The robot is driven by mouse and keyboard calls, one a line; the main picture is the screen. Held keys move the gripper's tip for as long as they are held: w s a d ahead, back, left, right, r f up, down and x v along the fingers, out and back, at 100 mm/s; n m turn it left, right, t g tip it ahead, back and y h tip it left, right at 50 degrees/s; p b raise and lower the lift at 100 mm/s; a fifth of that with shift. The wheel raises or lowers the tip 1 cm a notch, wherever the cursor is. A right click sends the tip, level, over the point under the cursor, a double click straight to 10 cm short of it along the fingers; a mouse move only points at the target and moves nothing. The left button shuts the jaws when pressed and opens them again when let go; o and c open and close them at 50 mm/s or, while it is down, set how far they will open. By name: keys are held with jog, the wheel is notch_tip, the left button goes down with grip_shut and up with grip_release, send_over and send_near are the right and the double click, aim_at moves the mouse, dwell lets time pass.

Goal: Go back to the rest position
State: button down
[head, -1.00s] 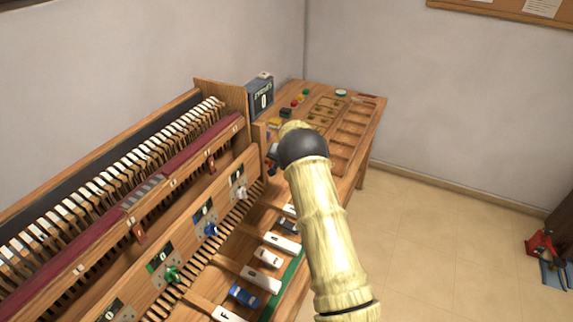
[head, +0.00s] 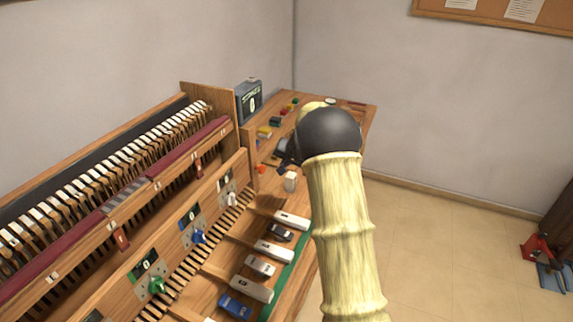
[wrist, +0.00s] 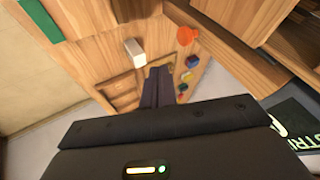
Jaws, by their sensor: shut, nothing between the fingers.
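My gripper (head: 286,157) is partly hidden behind my pale arm with its black joint in the head view. It is over the far part of the wooden bench (head: 368,118). In the wrist view its dark fingers (wrist: 159,73) are together with nothing between them. A white block (wrist: 134,50) stands on the wood beside the fingertips, apart from them in the picture; it also shows in the head view (head: 290,181). An orange piece (wrist: 187,35) is on the other side of the fingers.
The piano mechanism (head: 110,185) fills the left, with colored knobs such as a blue one (head: 199,237). White keys (head: 251,289) and blue pieces (head: 235,306) lie in front of it. A counter box (head: 249,102) stands behind. Open floor (head: 450,240) is at the right.

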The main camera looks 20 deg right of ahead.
jog(key=shift+s+d+r, duration=0.1)
jog(key=shift+s+r, duration=0.3)
jog(key=shift+r, duration=0.1)
jog(key=s+a+n+g, duration=0.2)
jog(key=s+a+n, duration=0.1)
jog(key=s, duration=1.5)
jog(key=s+a+n+g+h, duration=0.1)
jog(key=s+a, duration=0.5)
jog(key=s, duration=1.3)
jog(key=n+g, duration=0.1)
jog(key=n, duration=0.1)
jog(key=shift+a+n+g+h, duration=0.2)
jog(key=shift+n+g+h, duration=0.1)
jog(key=shift+s, duration=0.1)
